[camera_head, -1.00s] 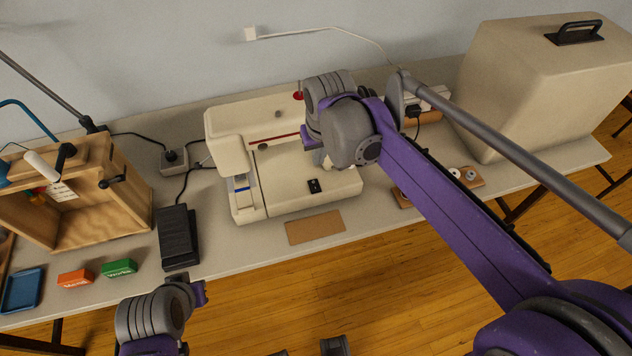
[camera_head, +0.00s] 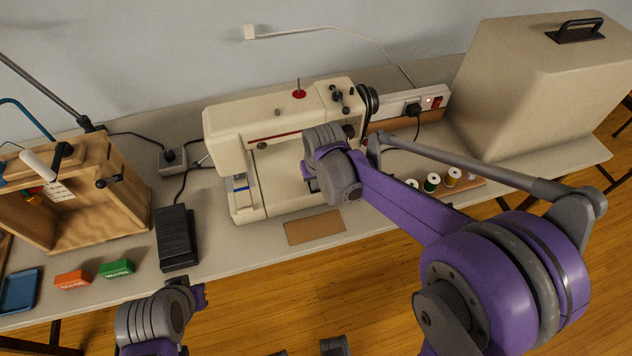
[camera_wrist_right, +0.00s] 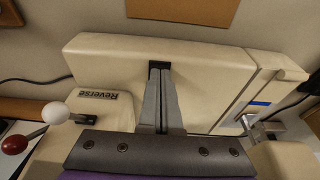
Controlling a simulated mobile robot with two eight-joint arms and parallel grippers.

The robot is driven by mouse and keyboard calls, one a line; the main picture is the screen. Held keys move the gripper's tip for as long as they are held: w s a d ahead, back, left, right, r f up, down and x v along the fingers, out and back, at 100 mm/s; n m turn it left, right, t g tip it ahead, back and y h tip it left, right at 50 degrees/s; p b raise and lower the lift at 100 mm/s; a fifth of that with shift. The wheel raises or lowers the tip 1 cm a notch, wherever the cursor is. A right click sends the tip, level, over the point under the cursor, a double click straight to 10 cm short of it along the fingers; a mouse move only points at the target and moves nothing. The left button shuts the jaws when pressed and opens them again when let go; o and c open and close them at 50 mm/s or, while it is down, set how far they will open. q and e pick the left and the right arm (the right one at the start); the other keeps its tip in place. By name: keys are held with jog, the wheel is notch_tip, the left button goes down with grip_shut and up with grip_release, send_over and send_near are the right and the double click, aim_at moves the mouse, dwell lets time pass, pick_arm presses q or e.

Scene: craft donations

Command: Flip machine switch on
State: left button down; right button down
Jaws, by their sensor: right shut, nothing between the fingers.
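The cream sewing machine (camera_head: 225,128) stands on the table. It also shows in the right wrist view (camera_wrist_right: 220,65), where a black switch (camera_wrist_right: 159,65) on its bed is mostly covered by my fingertips. My right gripper (camera_wrist_right: 159,74) is shut and empty, its tips at the switch; I cannot tell whether they touch it. In the head view my right wrist (camera_head: 335,165) hides the switch, so its position does not show. My left gripper (camera_head: 198,294) is at the table's front edge, away from the machine; its fingers are hidden.
A black pedal (camera_head: 177,238) and a wooden box (camera_head: 125,215) are left, thread spools (camera_head: 432,183) and a beige cover (camera_head: 520,95) right. A brown card (camera_head: 315,227) lies in front.

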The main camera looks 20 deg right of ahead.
jog(key=shift+f, duration=0.1)
jog(key=shift+s+f+b, duration=0.15)
jog(key=shift+f+b, duration=0.25)
jog(key=shift+f, duration=0.05)
jog(key=shift+s+r, duration=0.1)
jog(key=shift+r, duration=0.1)
jog(key=shift+w+r+p, duration=0.3)
jog(key=shift+w, duration=0.55)
